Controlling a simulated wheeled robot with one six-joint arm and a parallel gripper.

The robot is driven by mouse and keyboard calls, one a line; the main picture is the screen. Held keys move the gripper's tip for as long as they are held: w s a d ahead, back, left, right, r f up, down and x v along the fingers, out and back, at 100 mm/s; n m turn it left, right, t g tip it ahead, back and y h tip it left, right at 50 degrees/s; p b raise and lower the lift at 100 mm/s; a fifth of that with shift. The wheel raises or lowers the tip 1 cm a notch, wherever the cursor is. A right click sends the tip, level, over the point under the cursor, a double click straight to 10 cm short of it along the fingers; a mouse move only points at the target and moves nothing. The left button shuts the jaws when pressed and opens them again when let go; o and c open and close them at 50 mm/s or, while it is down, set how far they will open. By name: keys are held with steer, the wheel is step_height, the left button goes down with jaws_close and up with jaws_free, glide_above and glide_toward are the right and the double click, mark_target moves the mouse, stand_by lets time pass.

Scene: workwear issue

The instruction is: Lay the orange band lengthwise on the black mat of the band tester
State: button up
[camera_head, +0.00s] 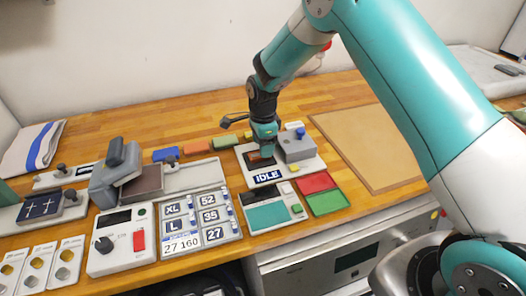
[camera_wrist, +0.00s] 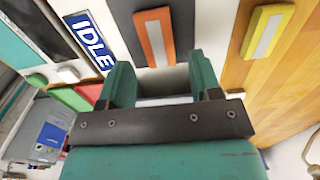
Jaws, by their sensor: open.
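The orange band (camera_wrist: 142,21), with a pale strip down its middle, lies on the black mat (camera_wrist: 182,24) of the band tester (camera_wrist: 222,15) in the wrist view. Its long side runs roughly along the mat, and its near end is close to the mat's near edge. The tester, with its IDLE display (camera_head: 267,176), stands at centre in the head view. My gripper (camera_head: 263,150) is over the mat there and hides much of it. In the wrist view my gripper (camera_wrist: 161,78) is open, its fingers apart, with nothing between them.
A yellow band (camera_wrist: 276,18) lies on the wood beside the tester. A grey block with a blue knob (camera_head: 297,145) stands right of my gripper. Red (camera_head: 316,182) and green (camera_head: 325,202) pads lie in front. A label tray (camera_head: 198,218) is to the left. A tan board (camera_head: 368,145) lies clear at right.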

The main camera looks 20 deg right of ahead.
steer(key=s+a+r+n+b, duration=0.1)
steer(key=s+r+n, duration=0.2)
steer(key=r, duration=0.4)
steer(key=s+a+r+n+b, duration=0.1)
steer(key=s+r+n, duration=0.15)
steer(key=r, duration=0.55)
steer(key=s+a+r+n+y, duration=0.1)
steer(key=s+r+n+y, duration=0.1)
steer(key=s+n, duration=0.8)
steer(key=s+a+r+n+y, duration=0.1)
steer(key=s+r+n, duration=0.3)
steer(key=s+n, duration=0.5)
steer(key=s+y, duration=0.1)
steer(key=s, duration=0.7)
steer(key=shift+s+a+n, duration=0.3)
steer(key=shift+n, duration=0.05)
